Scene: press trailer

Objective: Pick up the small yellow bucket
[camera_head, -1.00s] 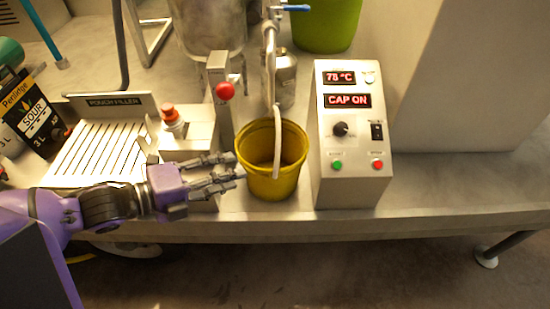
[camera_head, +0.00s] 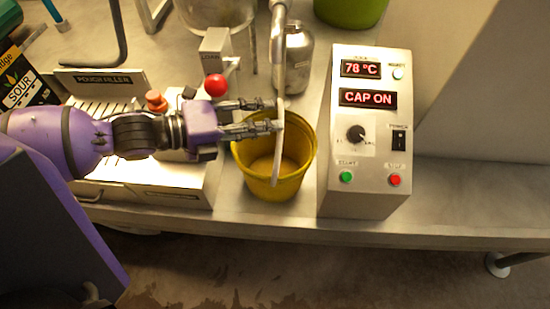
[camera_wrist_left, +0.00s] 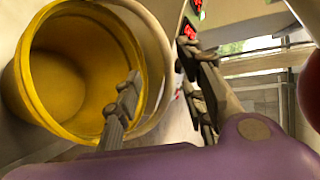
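The small yellow bucket (camera_head: 255,182) stands upright on the metal counter, left of the control box. A pale curved strip (camera_head: 278,150) rises across its mouth; it looks like the bucket's handle. My left gripper (camera_head: 272,115) reaches in from the left over the bucket's far-left rim, fingers open and pointing right, tips by the strip. In the left wrist view the bucket (camera_wrist_left: 60,85) fills the left side. There my gripper's fingers (camera_wrist_left: 160,62) are spread, one in front of the bucket's mouth, the others to the right. The pale band lies between them. My right gripper is out of view.
The control box (camera_head: 365,140) stands close right of the bucket. The pouch filler (camera_head: 165,180), with a red knob (camera_head: 215,85), is on the left. A metal canister (camera_head: 298,62) and a vertical pipe stand behind. The counter's front edge is near the bucket.

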